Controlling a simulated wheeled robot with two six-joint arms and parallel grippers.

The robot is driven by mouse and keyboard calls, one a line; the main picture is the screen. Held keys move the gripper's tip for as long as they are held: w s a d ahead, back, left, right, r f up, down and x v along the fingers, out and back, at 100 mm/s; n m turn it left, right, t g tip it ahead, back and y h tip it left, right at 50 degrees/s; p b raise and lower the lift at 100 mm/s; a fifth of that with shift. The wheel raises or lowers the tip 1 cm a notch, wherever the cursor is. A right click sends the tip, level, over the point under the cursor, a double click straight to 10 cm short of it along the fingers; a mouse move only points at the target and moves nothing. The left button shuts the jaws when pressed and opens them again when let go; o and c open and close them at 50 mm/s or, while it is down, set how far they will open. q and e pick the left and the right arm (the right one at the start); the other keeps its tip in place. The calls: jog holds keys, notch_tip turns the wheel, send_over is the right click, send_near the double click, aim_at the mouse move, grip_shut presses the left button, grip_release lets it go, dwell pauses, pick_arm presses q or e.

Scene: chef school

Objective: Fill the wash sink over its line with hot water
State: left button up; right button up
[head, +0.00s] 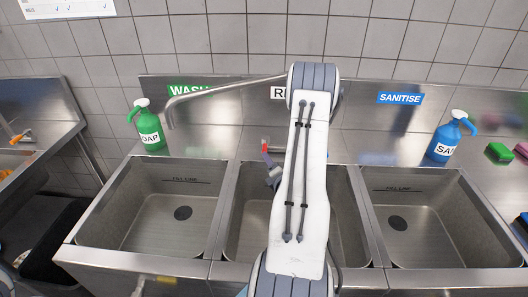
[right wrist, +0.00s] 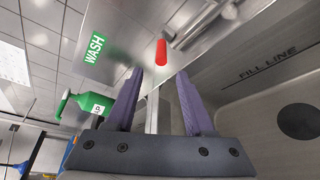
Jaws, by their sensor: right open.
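The wash sink (head: 120,215) is the left basin, under the green WASH sign (head: 188,91). Its fill line (head: 185,181) is marked on the back wall above a dark drain (head: 183,213). I see no water in it. The spout (head: 215,88) reaches left, its end over the wash sink's back, with no stream visible. A red-tipped tap handle (head: 265,148) stands behind the sinks. In the right wrist view the red handle (right wrist: 161,52) is just beyond my open right gripper (right wrist: 160,92), between its fingertips in the picture. My left gripper is out of view.
A green soap bottle (head: 148,128) stands behind the wash sink's left corner. The middle basin (head: 240,230) is partly hidden by my arm. The right basin (head: 430,225) looks empty, with a blue sanitiser bottle (head: 445,143) behind it. A sponge (head: 499,153) lies on the right counter.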

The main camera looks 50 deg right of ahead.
aim_at(265, 149)
jog(key=p+x, duration=0.1)
jog(key=x, duration=0.3)
jog(key=p+x, duration=0.2)
jog(key=x, duration=0.3)
jog(key=shift+d+r, duration=0.1)
jog(key=shift+d, duration=0.25)
jog(key=shift+w+d, duration=0.25)
jog(key=shift+w, duration=0.05)
grip_shut()
jog(key=shift+s+f, duration=0.1)
jog(key=shift+f, duration=0.15)
dwell(0.5)
